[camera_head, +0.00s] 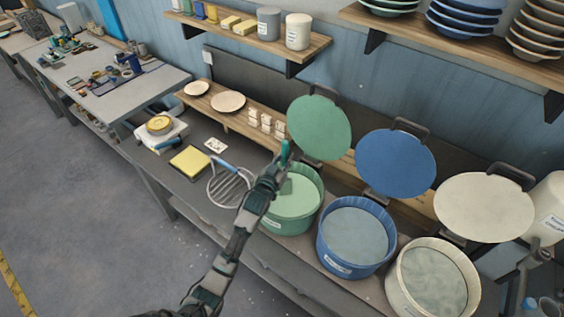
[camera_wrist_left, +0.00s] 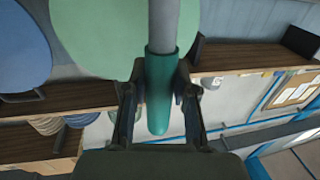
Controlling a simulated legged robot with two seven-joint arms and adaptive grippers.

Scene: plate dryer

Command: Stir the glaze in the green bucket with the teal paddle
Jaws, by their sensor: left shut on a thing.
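The green bucket (camera_head: 310,218) stands on the bench with pale green glaze (camera_head: 292,203) inside. My left gripper (camera_head: 279,168) is over the bucket's back left rim, shut on the teal paddle (camera_head: 285,151). The paddle's teal grip sticks up above the fingers. In the left wrist view the teal grip (camera_wrist_left: 158,110) lies between both fingers, with a grey shaft running from it. The paddle's lower end is hidden behind my gripper or in the bucket; I cannot tell how deep it is.
The green lid (camera_head: 319,128) stands raised behind the bucket. A blue bucket (camera_head: 355,240) and a cream bucket (camera_head: 436,285) stand to the right, with raised lids behind.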

